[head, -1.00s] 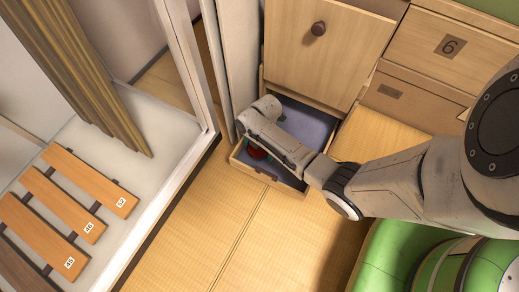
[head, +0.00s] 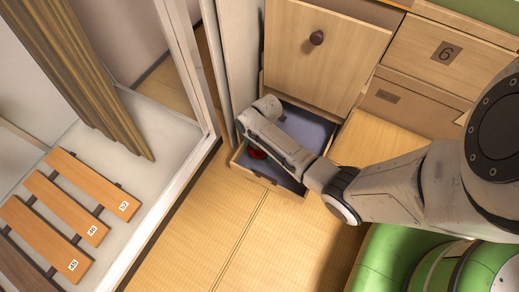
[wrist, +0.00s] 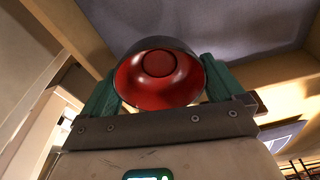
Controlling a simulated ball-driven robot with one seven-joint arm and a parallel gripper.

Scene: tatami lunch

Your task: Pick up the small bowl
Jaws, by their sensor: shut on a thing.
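The small bowl (wrist: 160,75) has a red inside and a dark outer side. It fills the space between the green fingers of my gripper (wrist: 158,85) in the wrist view, with its mouth facing the camera. The gripper is shut on it, with one finger at each side. In the head view, a red bit of the bowl (head: 257,154) shows beside my arm, over the open drawer (head: 318,127). My arm hides most of the gripper there. I cannot tell whether the bowl touches the drawer floor.
The drawer has a blue-grey floor and sits low in a wooden cabinet (head: 325,45). A sliding-door frame (head: 190,75) stands at the left. Wooden slats (head: 95,180) lie beyond it. Open tatami (head: 225,215) lies in front of the drawer.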

